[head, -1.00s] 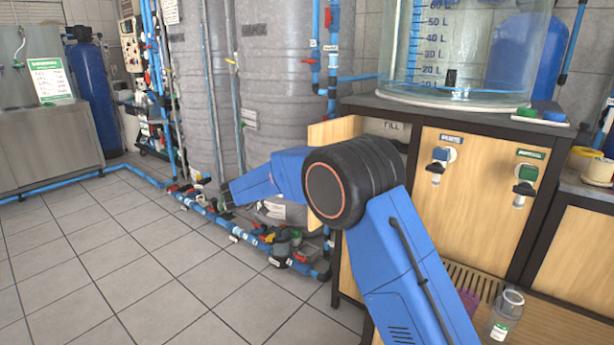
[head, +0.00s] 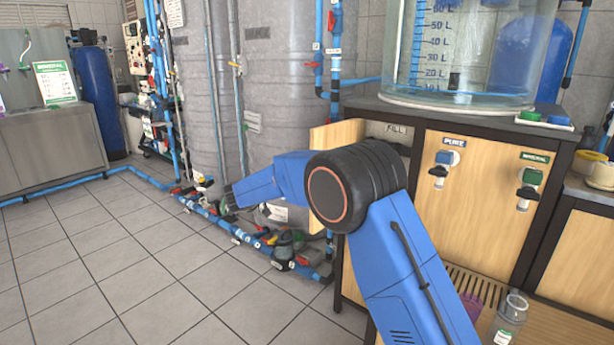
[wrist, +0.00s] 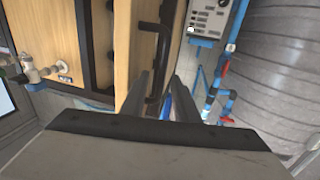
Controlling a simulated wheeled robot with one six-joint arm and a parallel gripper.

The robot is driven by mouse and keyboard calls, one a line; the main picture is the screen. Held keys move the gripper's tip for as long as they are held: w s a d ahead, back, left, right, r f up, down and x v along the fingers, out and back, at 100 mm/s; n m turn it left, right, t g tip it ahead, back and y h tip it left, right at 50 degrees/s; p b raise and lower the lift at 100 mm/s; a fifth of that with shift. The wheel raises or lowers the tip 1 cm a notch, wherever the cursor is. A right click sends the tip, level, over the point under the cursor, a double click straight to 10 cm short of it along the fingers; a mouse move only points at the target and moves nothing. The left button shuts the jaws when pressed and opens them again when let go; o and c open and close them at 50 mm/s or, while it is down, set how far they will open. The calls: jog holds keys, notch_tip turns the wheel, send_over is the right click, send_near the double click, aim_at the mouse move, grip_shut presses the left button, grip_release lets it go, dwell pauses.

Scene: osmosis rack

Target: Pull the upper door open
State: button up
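The upper door (head: 335,137) is a pale wood panel standing out from the cabinet's left end, beside the FILL label. In the wrist view a wood panel (wrist: 138,74) with a long black bar handle (wrist: 159,58) is close ahead. My gripper (wrist: 162,88) points along this panel, with its two fingers apart and a gap between them. The handle's lower end shows at that gap; I cannot tell whether either finger touches it. In the head view my arm hides the handle and part of the door.
The cabinet (head: 480,190) carries a clear graduated tank (head: 460,60) and has blue and green taps. Large grey tanks (head: 285,90) stand behind my arm. Blue pipes with valves (head: 285,250) run along the floor. The tiled floor (head: 130,270) at left is clear.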

jog(key=v, duration=1.7)
jog(key=shift+s, duration=0.15)
